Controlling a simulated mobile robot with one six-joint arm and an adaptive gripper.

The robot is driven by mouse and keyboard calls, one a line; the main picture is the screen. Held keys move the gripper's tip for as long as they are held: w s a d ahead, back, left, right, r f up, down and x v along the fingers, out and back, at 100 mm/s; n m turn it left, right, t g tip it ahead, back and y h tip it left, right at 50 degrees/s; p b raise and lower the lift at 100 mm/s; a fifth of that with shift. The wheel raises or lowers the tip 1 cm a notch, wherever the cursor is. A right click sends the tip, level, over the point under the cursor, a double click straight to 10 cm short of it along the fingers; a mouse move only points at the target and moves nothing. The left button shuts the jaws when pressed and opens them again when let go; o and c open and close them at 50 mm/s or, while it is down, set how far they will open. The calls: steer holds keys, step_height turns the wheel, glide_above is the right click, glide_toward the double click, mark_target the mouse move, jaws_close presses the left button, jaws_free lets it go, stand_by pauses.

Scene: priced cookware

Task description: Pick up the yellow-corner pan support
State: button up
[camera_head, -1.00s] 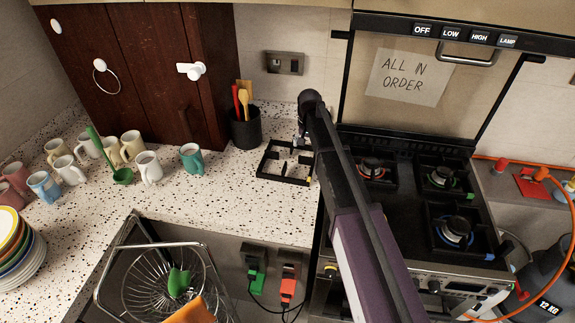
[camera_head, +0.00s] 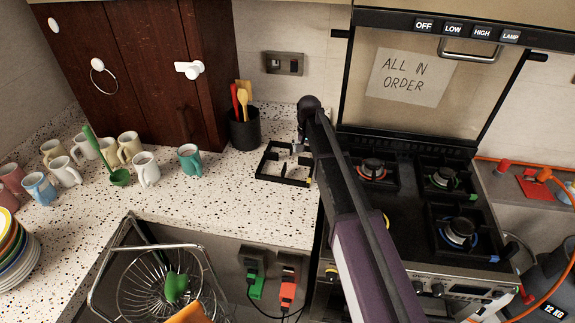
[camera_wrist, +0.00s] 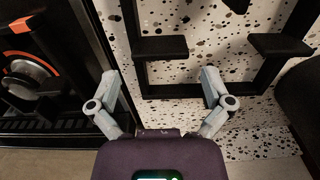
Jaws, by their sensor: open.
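The black square pan support (camera_head: 268,178) lies flat on the speckled counter, left of the stove. A small yellow mark shows at its front right corner in the head view. My gripper (camera_wrist: 158,78) is open and empty above the support. In the wrist view, one corner of the support's frame (camera_wrist: 180,91) lies between the fingers. The left finger is over the edge strip between stove and counter, and the right finger overlaps the near bar. I cannot tell the height gap. The yellow mark does not show in the wrist view, and my arm partly hides the stove.
The stove (camera_head: 404,212) with several burners stands right of the support. A black utensil pot (camera_head: 244,131) stands behind it. Several mugs, including a teal mug (camera_head: 190,158), are to the left. A wire basket (camera_head: 150,285) hangs at the front.

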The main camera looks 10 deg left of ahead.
steer(key=shift+f+b, duration=1.4)
steer(key=shift+f, duration=0.3)
steer(key=c, duration=1.1)
